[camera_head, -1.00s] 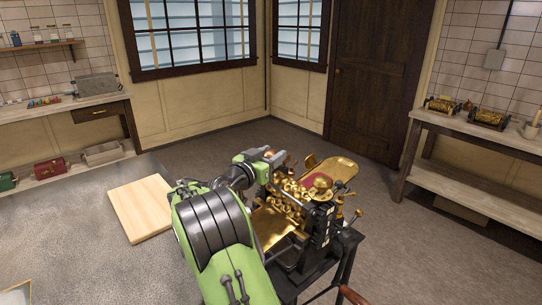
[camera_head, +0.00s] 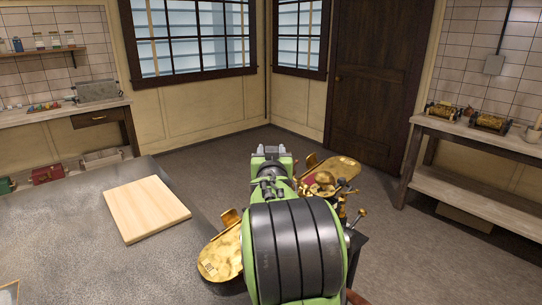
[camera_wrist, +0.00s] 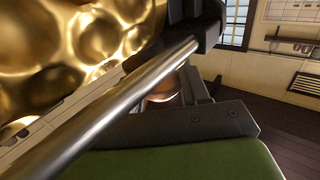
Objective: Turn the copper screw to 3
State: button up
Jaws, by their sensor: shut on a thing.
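The brass machine (camera_head: 324,184) stands right of centre in the head view, mostly hidden behind my arm. My gripper (camera_head: 271,151) is at its far left side, with the fingertips pointing away and small in the picture. In the wrist view a rounded copper piece (camera_wrist: 163,91) shows between the dark jaw parts, and my gripper is shut on it. It looks like the copper screw, but most of it is covered. A steel rod (camera_wrist: 110,105) crosses the wrist view diagonally, close to the camera. The screw's markings and the number 3 cannot be seen.
A brass tray (camera_head: 222,257) sticks out left of my arm. A wooden board (camera_head: 147,207) lies on the grey table (camera_head: 60,225). Smaller brass machines (camera_head: 489,122) stand on the right bench (camera_head: 470,135). Lumpy brass (camera_wrist: 75,45) fills the wrist view's upper left.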

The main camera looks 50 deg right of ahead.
jog(key=shift+f+n+t+y+b, duration=0.15)
jog(key=shift+n+t+y+b, duration=0.35)
jog(key=shift+n+t+y, duration=0.6)
jog(key=shift+y, duration=0.4)
jog(key=o, duration=1)
jog(key=shift+o, duration=0.2)
jog(key=shift+s, duration=0.1)
jog(key=b+v, duration=0.1)
jog(key=v, duration=1.4)
jog(key=shift+s+a, duration=0.2)
